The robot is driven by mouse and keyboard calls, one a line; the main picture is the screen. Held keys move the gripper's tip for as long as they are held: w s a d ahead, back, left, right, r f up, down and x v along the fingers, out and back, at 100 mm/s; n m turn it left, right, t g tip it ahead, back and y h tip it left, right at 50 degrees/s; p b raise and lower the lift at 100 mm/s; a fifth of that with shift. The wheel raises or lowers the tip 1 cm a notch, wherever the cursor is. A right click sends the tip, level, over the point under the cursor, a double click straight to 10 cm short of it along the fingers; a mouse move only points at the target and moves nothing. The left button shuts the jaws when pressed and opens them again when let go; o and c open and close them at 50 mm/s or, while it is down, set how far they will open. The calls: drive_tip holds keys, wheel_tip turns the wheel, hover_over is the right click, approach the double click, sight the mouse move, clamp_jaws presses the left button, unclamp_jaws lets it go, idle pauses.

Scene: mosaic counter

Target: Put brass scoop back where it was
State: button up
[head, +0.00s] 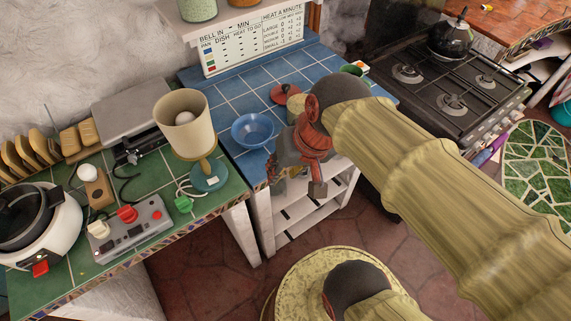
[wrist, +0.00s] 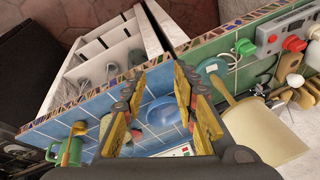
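My gripper (head: 296,168) hangs over the front edge of the blue-tiled counter in the head view. In the wrist view its two yellow fingers (wrist: 161,78) stand wide apart with nothing held between them. A blue bowl (head: 252,130) sits on the blue tiles, left of my gripper; in the wrist view the bowl (wrist: 163,111) shows beyond the gap between the fingers. A tan, handle-like thing (wrist: 67,146) shows at the green mug (wrist: 48,154) in the wrist view. My arm hides part of the counter in the head view.
A lamp (head: 184,125) and a grey control box (head: 130,232) stand on the green counter at left. A reddish lid (head: 285,93) lies behind the bowl. The stove (head: 447,85) is at right. White shelves (head: 300,212) are under the blue counter.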

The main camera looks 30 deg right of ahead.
drive_tip(key=n, duration=0.1)
drive_tip(key=r+n+t, duration=0.1)
drive_tip(key=r+n+h, duration=0.1)
drive_tip(key=shift+s+r+n+t, duration=0.25)
drive_tip(key=shift+n+t, duration=0.05)
drive_tip(key=shift+t, duration=0.1)
